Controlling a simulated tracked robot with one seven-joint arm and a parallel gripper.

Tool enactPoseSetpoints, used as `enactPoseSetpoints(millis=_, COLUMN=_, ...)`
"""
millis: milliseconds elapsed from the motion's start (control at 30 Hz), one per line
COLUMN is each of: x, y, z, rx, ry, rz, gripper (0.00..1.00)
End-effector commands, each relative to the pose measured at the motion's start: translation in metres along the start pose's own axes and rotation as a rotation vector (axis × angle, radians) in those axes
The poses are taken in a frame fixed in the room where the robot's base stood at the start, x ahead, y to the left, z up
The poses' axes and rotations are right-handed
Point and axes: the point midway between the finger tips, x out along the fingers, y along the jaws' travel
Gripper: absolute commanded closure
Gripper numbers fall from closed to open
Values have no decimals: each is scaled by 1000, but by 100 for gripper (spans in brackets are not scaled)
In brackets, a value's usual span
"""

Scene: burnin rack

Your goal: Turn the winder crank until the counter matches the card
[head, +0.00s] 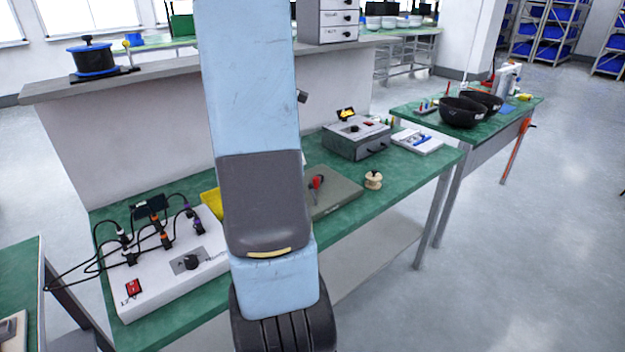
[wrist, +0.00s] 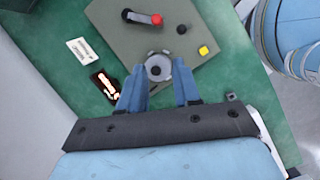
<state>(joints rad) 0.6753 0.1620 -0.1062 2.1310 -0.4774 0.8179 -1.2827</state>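In the wrist view, a grey-green plate or housing (wrist: 120,38) carries a crank arm with a red knob (wrist: 156,19). My gripper (wrist: 159,74) has its two blue fingers spread, with a round grey hub (wrist: 158,68) showing between the tips; I cannot tell whether they touch it. A white card (wrist: 82,50) with small unreadable print lies on the green surface to the left. A dark piece with a pale lit shape (wrist: 104,86) lies below it; no number is readable. In the head view, my arm hides my gripper and part of the grey-green board (head: 340,193) with a red-topped part (head: 317,182).
A black knob (wrist: 181,29) and yellow block (wrist: 203,50) are on the housing. In the head view, a white unit with cables (head: 165,275) stands left, a wooden spool (head: 373,180) right, and a grey box (head: 357,139) behind. Open floor lies to the right.

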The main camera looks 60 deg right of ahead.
Motion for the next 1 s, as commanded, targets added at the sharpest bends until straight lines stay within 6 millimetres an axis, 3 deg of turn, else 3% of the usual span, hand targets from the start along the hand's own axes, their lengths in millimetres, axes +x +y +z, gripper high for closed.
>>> enactPoseSetpoints(millis=100, x=21, y=6, z=15, rx=-47, ry=-19, rz=-30, gripper=68)
enactPoseSetpoints(millis=233, x=31, y=8, z=22, rx=-73, ry=-27, rz=-43, gripper=68)
enactPoseSetpoints(millis=467, x=52, y=7, z=23, rx=-77, ry=-28, rz=-47, gripper=68)
enactPoseSetpoints(millis=1000, x=143, y=2, z=25, rx=-76, ry=-27, rz=-46, gripper=68)
